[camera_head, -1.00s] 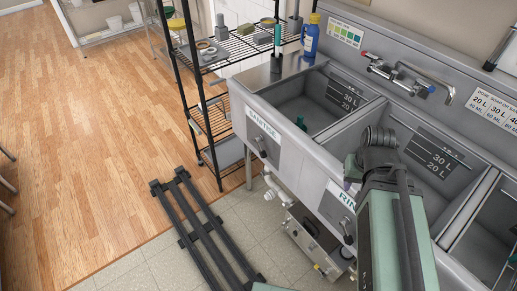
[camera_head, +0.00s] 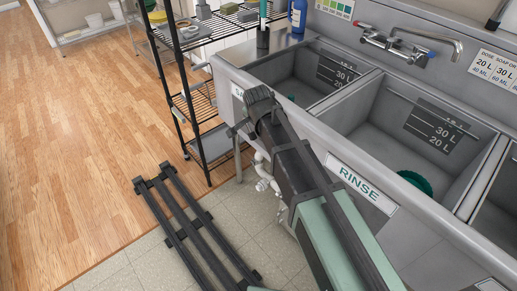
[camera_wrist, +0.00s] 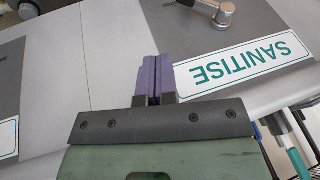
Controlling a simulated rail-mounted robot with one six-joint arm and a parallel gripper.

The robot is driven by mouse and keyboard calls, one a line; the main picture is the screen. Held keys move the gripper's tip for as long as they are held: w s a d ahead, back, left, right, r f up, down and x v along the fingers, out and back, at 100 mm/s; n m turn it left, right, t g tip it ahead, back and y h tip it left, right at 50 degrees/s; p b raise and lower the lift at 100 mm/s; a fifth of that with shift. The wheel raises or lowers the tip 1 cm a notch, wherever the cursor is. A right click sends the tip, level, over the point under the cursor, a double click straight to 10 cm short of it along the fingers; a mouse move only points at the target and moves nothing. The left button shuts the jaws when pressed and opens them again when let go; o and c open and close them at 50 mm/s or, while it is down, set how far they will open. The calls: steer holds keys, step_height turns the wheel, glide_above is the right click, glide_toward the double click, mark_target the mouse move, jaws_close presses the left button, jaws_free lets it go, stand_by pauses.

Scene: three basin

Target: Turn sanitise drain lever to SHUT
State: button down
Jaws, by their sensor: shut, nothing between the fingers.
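The SANITISE label (camera_wrist: 243,62) is upside down in the wrist view, on the grey front of the sink. A metal lever with a round end (camera_wrist: 222,14) shows beyond it at the top edge, partly cut off. My gripper (camera_wrist: 153,68) has its purple fingers together and empty, beside the label and apart from the lever. In the head view my arm covers most of the SANITISE label (camera_head: 237,97), and I cannot make out the lever or fingertips there. The sanitise basin (camera_head: 312,75) is behind my arm.
The RINSE label (camera_head: 361,183) and rinse basin (camera_head: 385,110) lie right of the sanitise basin. A black wire shelf (camera_head: 205,95) stands at the sink's left end. White drain pipes (camera_head: 263,175) hang below.

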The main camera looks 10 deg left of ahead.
steer(key=a, duration=0.1)
steer(key=b, duration=0.9)
glide_above(254, 138)
steer(key=s+d, duration=0.3)
steer(key=s, duration=0.1)
step_height(254, 138, down, 10)
steer(key=w+a+f+b, duration=0.2)
steer(key=shift+w+a, duration=0.3)
steer(key=shift+r, duration=0.1)
steer(key=shift+a, duration=0.15)
